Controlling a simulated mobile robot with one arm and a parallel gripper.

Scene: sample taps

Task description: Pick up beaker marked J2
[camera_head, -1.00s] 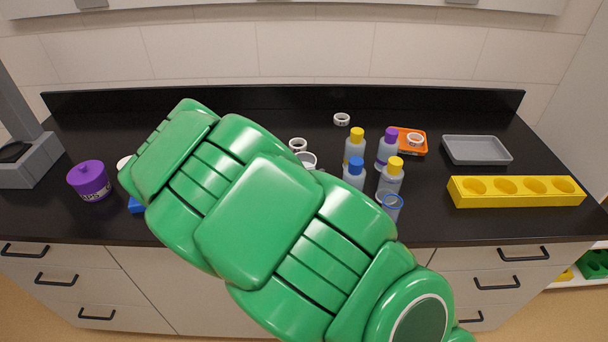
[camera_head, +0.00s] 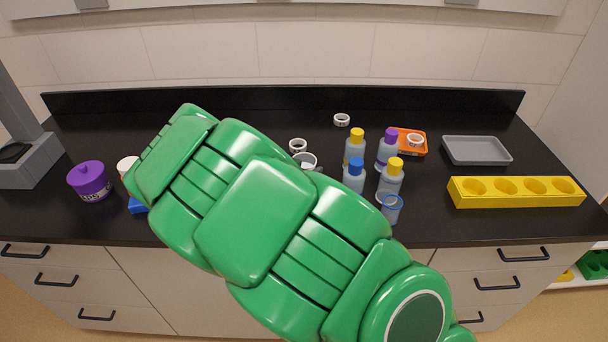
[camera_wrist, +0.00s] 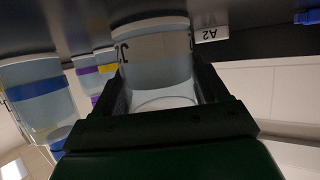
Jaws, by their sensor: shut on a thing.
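A clear beaker (camera_wrist: 158,72) with a grey label band fills the middle of the wrist view. In the head view, a beaker (camera_head: 304,159) shows just past the green arm, probably the held one. The arm hides my gripper there. I cannot tell whether the beaker is off the counter.
Several capped bottles (camera_head: 354,147) and a blue-rimmed beaker (camera_head: 392,210) stand to the right. A tape roll (camera_head: 298,145) lies behind the beaker. A yellow rack (camera_head: 515,199), grey tray (camera_head: 476,150) and orange tray (camera_head: 421,149) are further right. A purple jar (camera_head: 90,182) stands left.

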